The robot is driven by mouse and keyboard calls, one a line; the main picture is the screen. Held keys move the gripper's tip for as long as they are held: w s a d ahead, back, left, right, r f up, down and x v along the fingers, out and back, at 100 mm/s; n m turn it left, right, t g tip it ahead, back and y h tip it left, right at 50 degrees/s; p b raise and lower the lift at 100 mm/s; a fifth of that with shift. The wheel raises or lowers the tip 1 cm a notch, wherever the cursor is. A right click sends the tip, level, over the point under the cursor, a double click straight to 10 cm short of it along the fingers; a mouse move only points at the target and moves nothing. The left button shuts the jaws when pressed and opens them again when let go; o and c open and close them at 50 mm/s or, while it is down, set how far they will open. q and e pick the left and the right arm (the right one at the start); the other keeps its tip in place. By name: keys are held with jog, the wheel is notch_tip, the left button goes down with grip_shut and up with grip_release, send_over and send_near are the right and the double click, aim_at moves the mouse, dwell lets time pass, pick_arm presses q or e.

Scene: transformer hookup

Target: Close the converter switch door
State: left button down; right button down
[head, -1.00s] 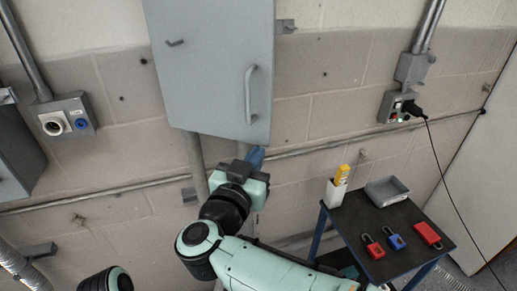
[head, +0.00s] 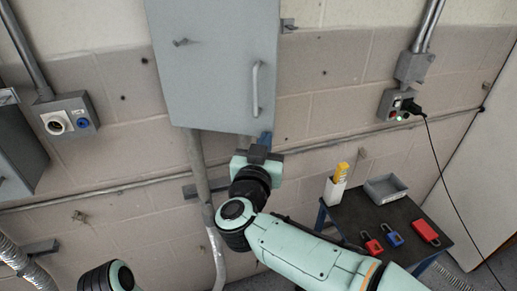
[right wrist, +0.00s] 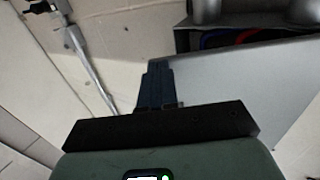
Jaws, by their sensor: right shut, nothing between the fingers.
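The grey converter cabinet door (head: 215,75), with a vertical bar handle (head: 256,90), is on the wall at upper middle in the head view. My right gripper (head: 265,139) is at the door's lower right corner, its blue fingers shut and empty. In the right wrist view the shut fingers (right wrist: 157,85) point up beside the edge of a grey panel (right wrist: 240,85), probably the door. Behind that panel is a dark gap with red and blue curved parts. I cannot tell whether the fingers touch the door. My left gripper is not in view.
A small dark table (head: 400,222) at right carries red and blue padlocks, a grey tray (head: 385,188) and a white holder (head: 335,190) with a yellow item. A conduit (head: 205,180) runs down below the cabinet. A socket box (head: 399,104) with a black cable is on the wall.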

aim_at(273, 129)
jog(key=w+y, duration=0.1)
jog(key=w+d+n+y, duration=0.1)
jog(key=w, duration=0.1)
jog(key=w+d+n+y, duration=0.1)
jog(key=w, duration=0.1)
jog(key=shift+w+y+p, duration=0.2)
jog(key=shift+y+p, duration=0.2)
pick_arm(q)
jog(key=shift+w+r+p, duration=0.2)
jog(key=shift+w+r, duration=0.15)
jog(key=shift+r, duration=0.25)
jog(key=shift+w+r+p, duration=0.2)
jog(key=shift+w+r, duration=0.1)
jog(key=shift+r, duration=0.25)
pick_arm(e)
jog(key=w+n+y, duration=0.2)
jog(key=w+y, duration=0.1)
jog(key=w, duration=0.4)
jog(key=shift+w+r+n+y, duration=0.15)
jog(key=shift+w+n+y, duration=0.25)
jog(key=shift+r, duration=0.15)
